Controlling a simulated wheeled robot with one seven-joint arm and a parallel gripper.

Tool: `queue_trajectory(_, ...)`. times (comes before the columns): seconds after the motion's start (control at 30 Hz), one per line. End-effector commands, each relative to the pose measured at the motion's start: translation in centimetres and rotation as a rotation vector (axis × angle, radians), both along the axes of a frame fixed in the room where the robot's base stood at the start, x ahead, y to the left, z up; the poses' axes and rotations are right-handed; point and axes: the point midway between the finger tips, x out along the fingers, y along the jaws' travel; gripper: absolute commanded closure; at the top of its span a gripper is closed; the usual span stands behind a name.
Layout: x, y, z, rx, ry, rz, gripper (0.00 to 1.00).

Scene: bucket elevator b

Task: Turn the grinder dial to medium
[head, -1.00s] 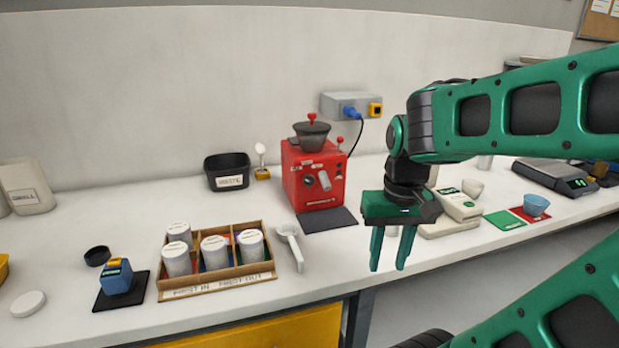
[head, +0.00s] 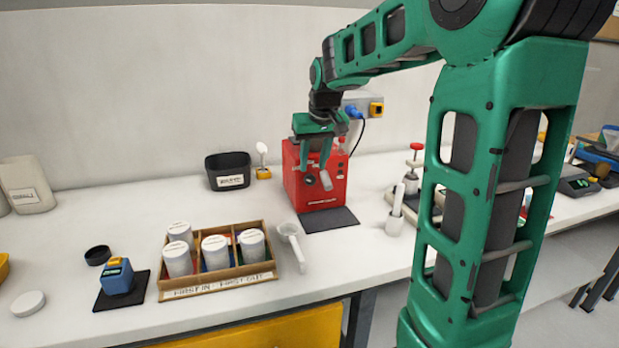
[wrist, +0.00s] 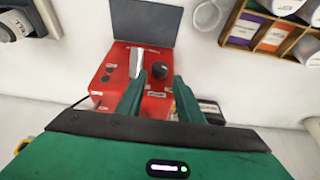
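The red grinder (head: 335,190) stands against the back wall on the white counter. Its front also shows in the wrist view (wrist: 103,82). A round black knob (wrist: 160,70), which looks like the dial, sits on that front beside a pale metal spout (wrist: 136,62). The spout also shows in the head view (head: 326,180). My gripper (head: 313,168) is open in front of the grinder's upper face, pointing down. In the wrist view, the black knob appears between my fingertips (wrist: 159,77); I cannot tell whether they touch it. The dial's setting is not readable. My gripper hides the hopper.
A dark mat (head: 328,220) lies before the grinder. A white scoop (head: 292,240) and a wooden tray (head: 262,274) of white-lidded canisters lie to its left. A white holder (head: 394,225) stands to the right.

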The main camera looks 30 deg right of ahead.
Motion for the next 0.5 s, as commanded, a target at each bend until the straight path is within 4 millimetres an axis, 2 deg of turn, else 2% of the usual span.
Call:
queue_trajectory(0.03, 0.3, -0.1, -1.0, 0.001, 0.005, -0.001, 0.67)
queue_trajectory(0.2, 1.2, -0.4, -3.5, 0.001, 0.004, -0.001, 0.67)
queue_trajectory(0.5, 2.1, -0.7, -5.4, 0.001, 0.0, -0.002, 0.67)
